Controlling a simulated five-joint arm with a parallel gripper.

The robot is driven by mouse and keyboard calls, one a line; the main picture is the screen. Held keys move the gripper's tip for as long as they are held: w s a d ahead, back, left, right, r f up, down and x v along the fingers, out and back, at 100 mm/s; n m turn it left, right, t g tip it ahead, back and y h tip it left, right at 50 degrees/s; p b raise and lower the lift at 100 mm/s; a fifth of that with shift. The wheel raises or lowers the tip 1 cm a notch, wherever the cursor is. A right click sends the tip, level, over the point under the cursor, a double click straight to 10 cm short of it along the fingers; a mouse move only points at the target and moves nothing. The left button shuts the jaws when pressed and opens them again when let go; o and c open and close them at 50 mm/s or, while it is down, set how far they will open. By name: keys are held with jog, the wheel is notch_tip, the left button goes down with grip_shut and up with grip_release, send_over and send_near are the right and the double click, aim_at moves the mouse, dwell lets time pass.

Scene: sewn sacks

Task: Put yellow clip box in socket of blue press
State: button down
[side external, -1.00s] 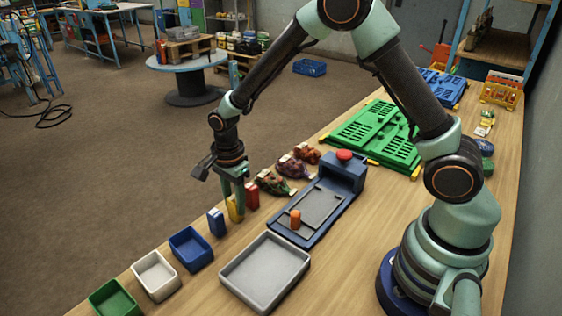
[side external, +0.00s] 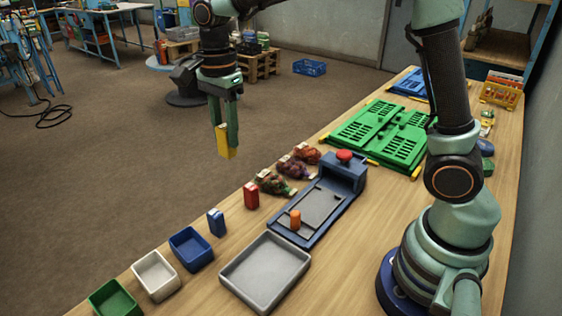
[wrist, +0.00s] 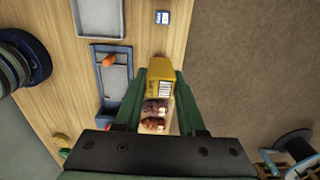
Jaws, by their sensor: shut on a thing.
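My gripper (side external: 224,126) is shut on the yellow clip box (side external: 226,145) and holds it high above the far table edge, left of the sacks in the side view. In the wrist view the yellow clip box (wrist: 159,85) sits between my fingertips, with a white label on it. The blue press (side external: 346,175) stands on the table, lower and to the right, with a red button on its raised end. An orange peg (side external: 295,219) stands on its grey bed. I cannot make out which recess is the socket. The press (wrist: 102,70) is left of the box in the wrist view.
A red box (side external: 251,195) and a small blue box (side external: 216,222) stand along the table edge. Several sewn sacks (side external: 272,183) lie beside the press. A grey tray (side external: 242,298), blue, white and green bins, and green crates (side external: 375,137) also occupy the table.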

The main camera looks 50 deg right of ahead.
jog(key=shift+d+r, duration=0.2)
jog(key=shift+r, duration=0.2)
jog(key=s+d+r, duration=0.1)
jog(key=s+d, duration=0.4)
jog(key=d, duration=0.6)
jog(key=s+d+r, duration=0.2)
jog(key=s+d, duration=0.2)
jog(key=d, duration=0.7)
jog(key=s+d+r, duration=0.1)
jog(key=s+d, duration=0.4)
jog(key=d, duration=0.6)
jog(key=f, duration=1.9)
jog(key=shift+w+d, duration=0.1)
jog(key=shift+w, duration=0.2)
jog(key=shift+f, duration=0.1)
jog(key=c, duration=0.5)
grip_release()
